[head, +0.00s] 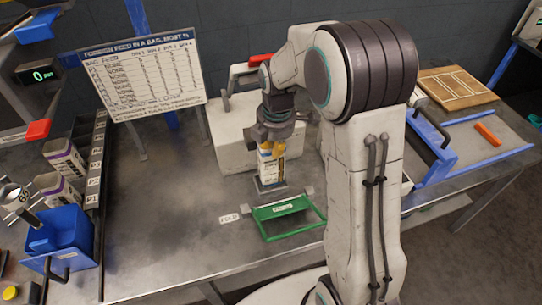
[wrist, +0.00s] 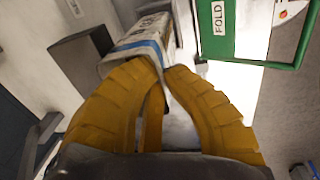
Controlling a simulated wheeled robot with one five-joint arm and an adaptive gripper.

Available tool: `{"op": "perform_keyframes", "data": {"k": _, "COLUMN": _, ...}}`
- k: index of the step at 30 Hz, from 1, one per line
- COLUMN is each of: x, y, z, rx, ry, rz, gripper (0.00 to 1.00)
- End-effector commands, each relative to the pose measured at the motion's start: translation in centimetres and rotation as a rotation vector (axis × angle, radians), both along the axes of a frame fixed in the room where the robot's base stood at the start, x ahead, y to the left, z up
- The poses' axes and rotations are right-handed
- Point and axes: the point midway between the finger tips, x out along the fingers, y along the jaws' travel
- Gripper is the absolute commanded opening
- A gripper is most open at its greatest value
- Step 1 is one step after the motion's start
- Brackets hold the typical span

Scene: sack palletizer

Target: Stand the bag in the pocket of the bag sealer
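In the wrist view the fingers (wrist: 165,72) lie on either side of the bag (wrist: 145,45), which shows a blue stripe. The bag's lower end is at a small grey metal holder (head: 270,187); I cannot tell whether it rests inside. My arm hides part of the sealer's right side.
A green-framed fold tray (head: 290,225) is just in front of the bag. It also shows in the wrist view (wrist: 250,62). A blue bin (head: 60,235) and several bags in a rack stand at left. A printed board (head: 142,75) stands behind.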

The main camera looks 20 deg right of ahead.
Motion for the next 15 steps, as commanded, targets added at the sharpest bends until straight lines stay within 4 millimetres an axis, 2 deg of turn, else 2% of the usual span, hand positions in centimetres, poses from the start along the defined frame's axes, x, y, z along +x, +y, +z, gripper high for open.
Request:
{"op": "perform_keyframes", "data": {"k": 1, "x": 0.0, "y": 0.0, "z": -1.0, "rx": 0.000, "ry": -0.001, "rz": 0.000, "gripper": 0.00}}
{"op": "perform_keyframes", "data": {"k": 6, "x": -0.1, "y": 0.0, "z": -2.6, "rx": 0.000, "ry": -0.003, "rz": 0.000, "gripper": 0.00}}
{"op": "perform_keyframes", "data": {"k": 15, "x": -0.1, "y": 0.0, "z": -2.7, "rx": 0.000, "ry": -0.003, "rz": 0.000, "gripper": 0.00}}
